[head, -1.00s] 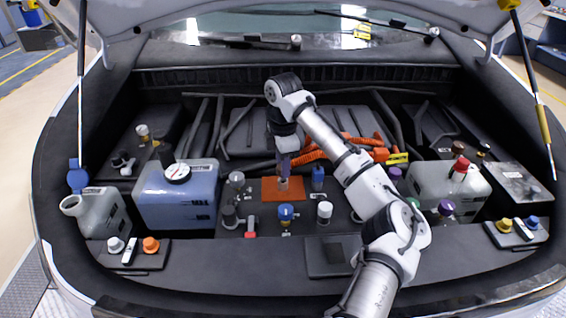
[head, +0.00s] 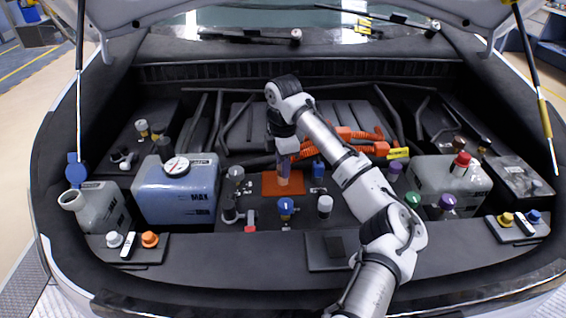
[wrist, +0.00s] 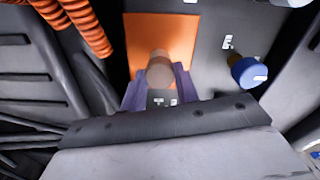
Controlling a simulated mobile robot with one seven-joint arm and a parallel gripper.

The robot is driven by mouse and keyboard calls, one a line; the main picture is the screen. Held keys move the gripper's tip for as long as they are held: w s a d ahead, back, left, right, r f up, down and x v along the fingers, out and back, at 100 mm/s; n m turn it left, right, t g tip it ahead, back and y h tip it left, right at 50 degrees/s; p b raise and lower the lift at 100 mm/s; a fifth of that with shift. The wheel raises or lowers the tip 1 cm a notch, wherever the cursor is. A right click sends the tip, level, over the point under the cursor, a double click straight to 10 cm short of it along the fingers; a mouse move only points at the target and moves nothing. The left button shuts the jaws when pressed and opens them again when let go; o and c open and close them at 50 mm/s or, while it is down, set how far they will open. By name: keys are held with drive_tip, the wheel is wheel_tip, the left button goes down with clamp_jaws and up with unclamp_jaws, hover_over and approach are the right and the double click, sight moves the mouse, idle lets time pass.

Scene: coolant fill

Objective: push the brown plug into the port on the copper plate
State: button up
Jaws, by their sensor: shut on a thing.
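The copper plate (head: 270,187) is an orange-brown square on the dark deck at mid-picture; it also shows in the wrist view (wrist: 180,30). My gripper (head: 284,171) points down over the plate, its purple fingers (wrist: 135,95) on either side of the brown plug (wrist: 159,68). The gripper is shut on the plug, which appears as a pale brown cylinder in front of the plate. In the head view the plug (head: 283,181) is small and low, close to the plate. The port is hidden behind the plug, and I cannot tell whether the plug is in it.
A blue-capped fitting (head: 286,206) stands in front of the plate, and a blue connector (head: 318,170) stands to its right. An orange corrugated hose (head: 350,152) runs behind. A blue coolant tank (head: 177,195) is at left and a white tank (head: 440,185) at right.

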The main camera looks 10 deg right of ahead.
drive_tip(key=o, duration=1)
drive_tip(key=shift+f, duration=0.2)
drive_tip(key=shift+o, duration=0.2)
drive_tip(key=shift+r, duration=0.1)
wheel_tip(320, 180, up, 14)
drive_tip(key=shift+s+f, duration=0.1)
drive_tip(key=shift+f, duration=0.15)
